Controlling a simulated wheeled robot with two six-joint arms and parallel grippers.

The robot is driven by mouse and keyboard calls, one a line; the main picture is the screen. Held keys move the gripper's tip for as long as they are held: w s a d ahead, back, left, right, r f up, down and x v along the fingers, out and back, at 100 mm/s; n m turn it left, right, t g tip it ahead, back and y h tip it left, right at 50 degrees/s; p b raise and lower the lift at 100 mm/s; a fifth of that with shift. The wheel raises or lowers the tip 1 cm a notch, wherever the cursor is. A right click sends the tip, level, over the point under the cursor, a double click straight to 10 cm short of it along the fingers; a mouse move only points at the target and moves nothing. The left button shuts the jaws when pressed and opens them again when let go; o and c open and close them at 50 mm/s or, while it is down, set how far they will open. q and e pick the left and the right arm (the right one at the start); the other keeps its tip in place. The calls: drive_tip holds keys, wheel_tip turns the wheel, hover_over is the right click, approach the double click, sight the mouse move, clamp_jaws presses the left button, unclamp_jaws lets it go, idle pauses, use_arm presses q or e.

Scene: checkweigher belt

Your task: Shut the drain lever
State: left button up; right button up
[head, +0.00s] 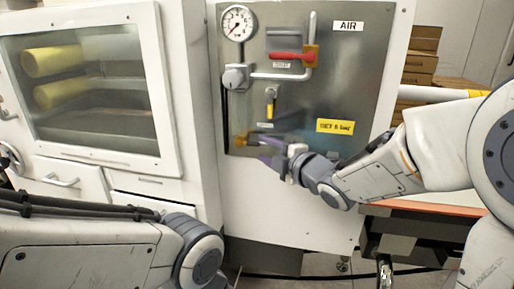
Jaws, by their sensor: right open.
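The metal air panel (345,85) fills the middle of the view. Low at its left is a small brass-yellow fitting (240,140), partly hidden by my right gripper (262,146). My right gripper is open and reaches in from the right, its fingers pointing left at this fitting. I cannot tell whether they touch it, nor which way any handle there is turned. A short yellow lever (270,103) hangs down above the gripper. A red lever (291,57) lies level near the top. My left arm is at the lower left; its gripper is out of view.
A pressure gauge (238,23) and a grey regulator (236,77) sit at the panel's left. A white cabinet with a window (95,95) stands at left. Stacked cardboard boxes (420,55) and a table edge (430,210) are at right.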

sight(255, 145)
drive_tip(key=shift+x, duration=1.9)
clamp_jaws()
drive_tip(key=shift+w+a+f+m+t+h+b, duration=0.2)
drive_tip(key=shift+a+f+m+t+h+b, duration=1.25)
drive_tip(key=shift+m+b, duration=3.45)
drive_tip(key=shift+w+a+f+m+t+h+b, duration=0.4)
drive_tip(key=shift+m+t+h+b, duration=1.95)
drive_tip(key=shift+b, duration=4.7)
drive_tip(key=shift+w+a+f+m+t+h+b, duration=0.1)
drive_tip(key=shift+a+f+m+t+h+b, duration=0.85)
drive_tip(key=shift+m+t+b, duration=3)
drive_tip(key=g+b, duration=0.1)
drive_tip(key=b, duration=0.1)
drive_tip(key=m+g+b, duration=0.1)
drive_tip(key=b, duration=0.1)
drive_tip(key=shift+d+f+g+h, duration=0.1)
drive_tip(key=shift+d+g+h, duration=0.15)
drive_tip(key=shift+h, duration=0.1)
